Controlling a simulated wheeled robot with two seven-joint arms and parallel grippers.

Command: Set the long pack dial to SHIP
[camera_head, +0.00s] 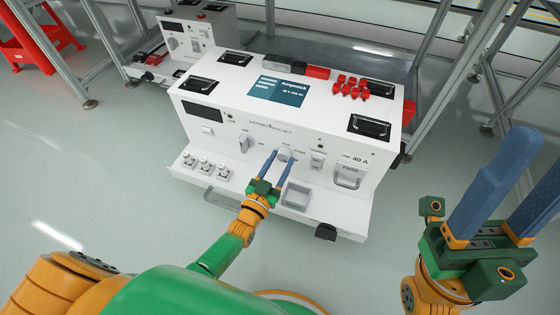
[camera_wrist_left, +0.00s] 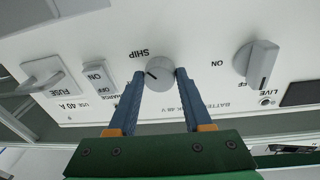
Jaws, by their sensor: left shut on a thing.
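My left gripper (camera_head: 279,160) is shut on the dial, one finger on each side. My right gripper (camera_head: 538,165) is open and empty at the right, away from the pack.
Beside the dial are another grey knob (camera_head: 246,143), a small rocker switch (camera_head: 317,160) and a fuse handle (camera_head: 348,176). Red caps (camera_head: 350,87) lie on top. A smaller white unit (camera_head: 195,38) stands behind left.

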